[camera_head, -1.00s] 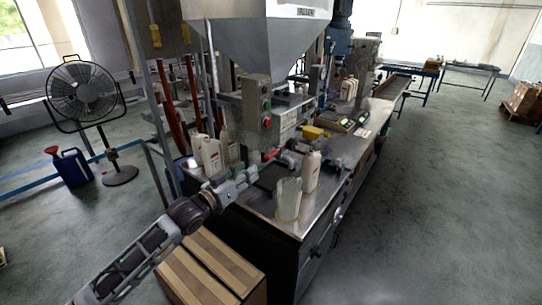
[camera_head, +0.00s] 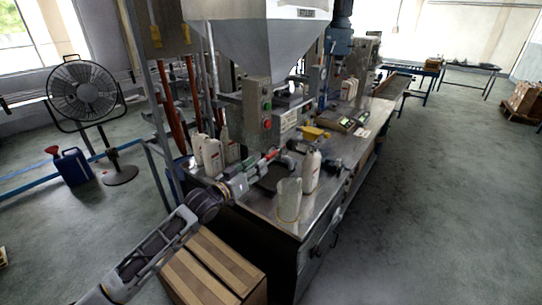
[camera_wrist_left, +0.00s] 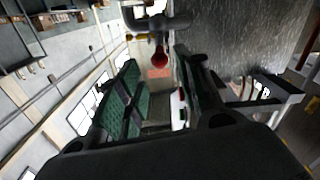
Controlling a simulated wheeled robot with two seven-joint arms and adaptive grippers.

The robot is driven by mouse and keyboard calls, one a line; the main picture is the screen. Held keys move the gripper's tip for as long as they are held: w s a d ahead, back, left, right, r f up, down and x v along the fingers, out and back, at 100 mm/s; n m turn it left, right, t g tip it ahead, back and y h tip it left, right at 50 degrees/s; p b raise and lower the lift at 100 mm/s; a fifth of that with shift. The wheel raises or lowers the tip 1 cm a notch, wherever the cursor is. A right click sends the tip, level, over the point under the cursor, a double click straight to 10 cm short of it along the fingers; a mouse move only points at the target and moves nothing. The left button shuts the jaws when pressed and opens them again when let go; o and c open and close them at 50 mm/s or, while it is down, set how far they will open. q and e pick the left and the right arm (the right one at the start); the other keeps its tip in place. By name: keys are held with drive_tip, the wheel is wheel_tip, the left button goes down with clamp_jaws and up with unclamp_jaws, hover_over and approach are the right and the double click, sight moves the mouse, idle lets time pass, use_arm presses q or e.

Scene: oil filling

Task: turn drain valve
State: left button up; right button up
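The drain valve's red handle (camera_head: 271,155) shows in the head view beside the filling machine, above the metal bench. In the left wrist view the red handle (camera_wrist_left: 160,57) hangs on a grey pipe (camera_wrist_left: 158,23), ahead of the fingers and between their tips in the picture. My left gripper (camera_head: 262,164) is close to the handle in the head view. Its two green-and-dark fingers (camera_wrist_left: 156,63) stand apart in the wrist view, with nothing gripped between them. I cannot tell the exact gap to the handle. My right gripper is not in view.
A clear beaker (camera_head: 289,199) and a white bottle (camera_head: 310,171) stand on the bench (camera_head: 262,207) right of my gripper. White bottles (camera_head: 211,157) stand behind the arm. A wooden-topped box (camera_head: 213,267) is below. The floor at right is open.

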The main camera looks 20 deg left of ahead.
sight(267, 159)
use_arm(q)
drive_tip(key=shift+p+x, duration=0.65)
drive_tip(key=shift+x, duration=3.85)
clamp_jaws()
